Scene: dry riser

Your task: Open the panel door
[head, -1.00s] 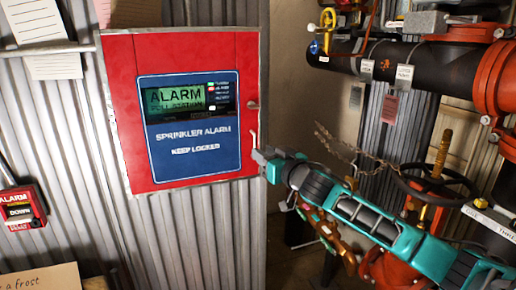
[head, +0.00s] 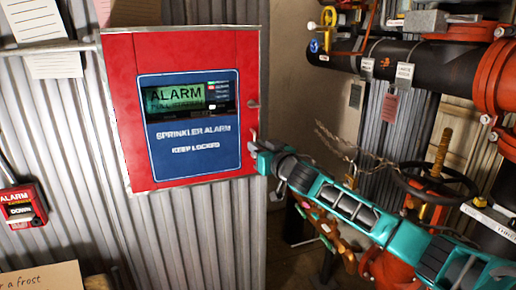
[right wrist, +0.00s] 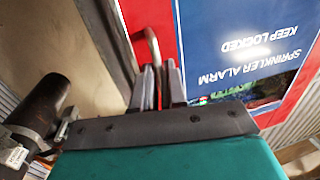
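The red panel door (head: 120,110) is shut in its grey frame on the corrugated wall. It carries a blue label reading "SPRINKLER ALARM KEEP LOCKED" and a green alarm display. A small handle (head: 254,136) sits at its lower right edge. My right gripper (head: 259,154) is at this handle. In the right wrist view, the bent metal handle (right wrist: 153,50) runs down between the two fingers (right wrist: 160,85), which are close together around it. Finger contact is partly hidden there. My left gripper is not in view.
A small red alarm box (head: 22,207) is on the wall at lower left. Dark and red pipes (head: 400,62) and a valve handwheel (head: 435,183) stand at the right, close to my right arm.

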